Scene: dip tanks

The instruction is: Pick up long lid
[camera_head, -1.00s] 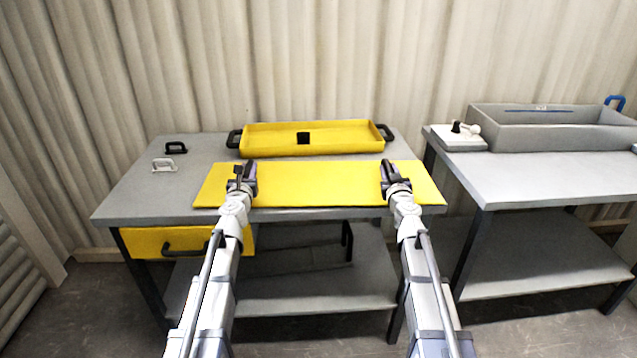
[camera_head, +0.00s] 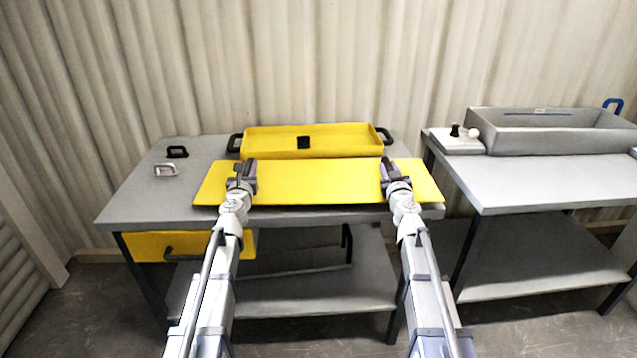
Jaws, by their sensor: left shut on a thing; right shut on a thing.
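The long lid (camera_head: 315,182) is a flat yellow panel above the front of the left grey table. It looks level and slightly raised, with its far edge close to the yellow tray in the picture. My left gripper (camera_head: 246,170) is shut on the lid toward its left end. My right gripper (camera_head: 388,170) is shut on it toward its right end. The jaws hide the gripped parts of the lid.
A yellow tray (camera_head: 345,147) with black end handles stands behind the lid on the grey table (camera_head: 140,200). A grey tank (camera_head: 555,137) stands on the right table (camera_head: 545,180).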

